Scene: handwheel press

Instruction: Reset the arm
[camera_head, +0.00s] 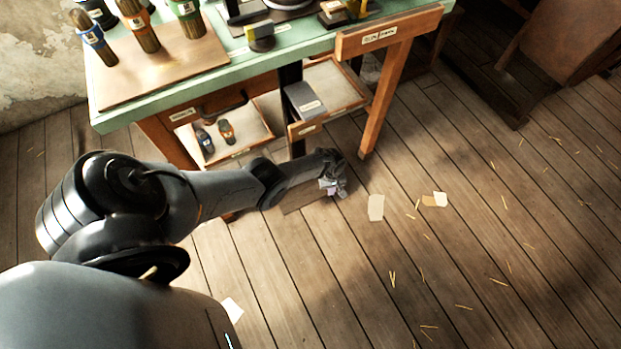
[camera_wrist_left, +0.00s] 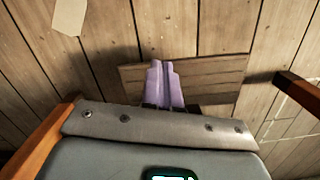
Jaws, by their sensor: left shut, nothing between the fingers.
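My left arm (camera_head: 210,192) reaches in from the left, in front of the workbench. My left gripper (camera_head: 331,186) is low, over the floor beside the bench's lower shelf. In the left wrist view its two purple fingers (camera_wrist_left: 165,84) lie side by side, shut, with nothing between them. Behind the fingers in that view is a flat brown wooden board (camera_wrist_left: 215,78), which also shows in the head view (camera_head: 305,197). My right gripper is not in view.
The green-topped workbench (camera_head: 270,55) stands at the top, with brushes (camera_head: 143,28) on a wooden board. Lower trays hold a grey box (camera_head: 305,100) and small bottles. An orange-brown bench leg (camera_head: 384,105) stands near the gripper. Open plank floor (camera_head: 450,250) with paper scraps lies right.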

